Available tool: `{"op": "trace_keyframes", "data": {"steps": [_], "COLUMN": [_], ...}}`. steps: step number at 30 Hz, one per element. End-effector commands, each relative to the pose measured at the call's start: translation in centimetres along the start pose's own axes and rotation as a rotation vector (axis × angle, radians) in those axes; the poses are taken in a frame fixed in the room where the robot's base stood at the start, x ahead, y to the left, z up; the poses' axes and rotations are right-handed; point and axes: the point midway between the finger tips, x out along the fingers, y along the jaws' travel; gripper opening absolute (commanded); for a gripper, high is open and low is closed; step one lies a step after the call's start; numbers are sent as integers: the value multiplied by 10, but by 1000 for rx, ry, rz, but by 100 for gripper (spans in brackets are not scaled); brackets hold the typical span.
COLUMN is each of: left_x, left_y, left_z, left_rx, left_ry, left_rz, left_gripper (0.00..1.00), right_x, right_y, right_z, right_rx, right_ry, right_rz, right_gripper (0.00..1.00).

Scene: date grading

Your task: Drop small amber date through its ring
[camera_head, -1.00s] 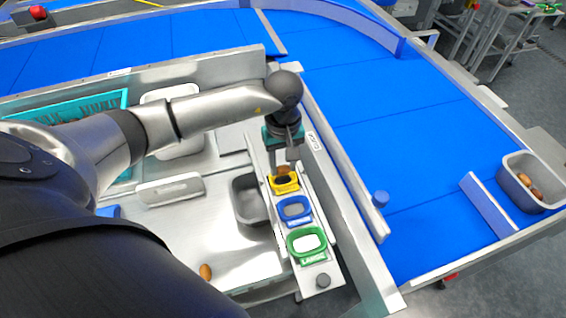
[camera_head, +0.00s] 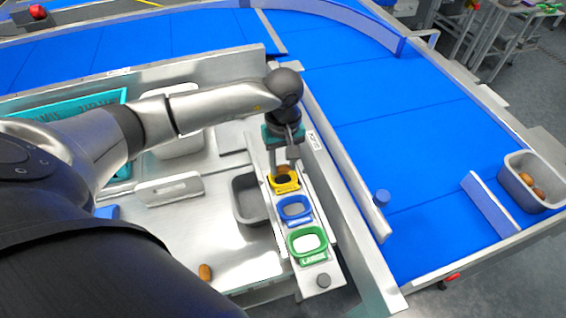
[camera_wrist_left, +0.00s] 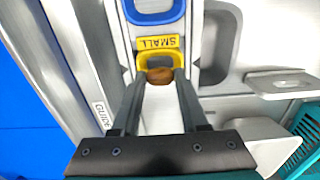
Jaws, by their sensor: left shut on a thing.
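My left gripper (camera_head: 283,160) is shut on the small amber date (camera_head: 283,170) above the far end of the ring row. The date also shows between the fingertips in the left wrist view (camera_wrist_left: 159,76). The yellow ring (camera_head: 285,183), labelled SMALL in the left wrist view (camera_wrist_left: 150,58), lies right beside the date and partly under it in the picture. I cannot tell whether the date touches the ring. The blue ring (camera_head: 294,222) and the green ring (camera_head: 306,257) sit nearer in the same row. My right gripper is not in view.
A grey bin (camera_head: 240,207) stands left of the rings. Another brown date (camera_head: 205,272) lies on the metal table (camera_head: 190,240). A blue conveyor (camera_head: 400,120) runs to the right, with a grey container (camera_head: 518,193) of dates at its far right edge.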

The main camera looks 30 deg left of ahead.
Motion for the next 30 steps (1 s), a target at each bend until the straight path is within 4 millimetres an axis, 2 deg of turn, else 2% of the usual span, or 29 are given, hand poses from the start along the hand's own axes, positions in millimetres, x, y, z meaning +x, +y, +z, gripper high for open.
{"op": "trace_keyframes", "data": {"steps": [9,10,18,30], "left_x": [0,0,0,0], "left_y": [0,0,0,0], "left_z": [0,0,0,0], "left_rx": [0,0,0,0], "left_ry": [0,0,-1,-1], "left_rz": [0,0,0,0], "left_gripper": [24,47,77,79], "right_x": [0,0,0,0], "right_y": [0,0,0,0], "right_z": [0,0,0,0], "right_rx": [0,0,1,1], "right_ry": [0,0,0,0], "right_rz": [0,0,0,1], "right_gripper": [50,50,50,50]}}
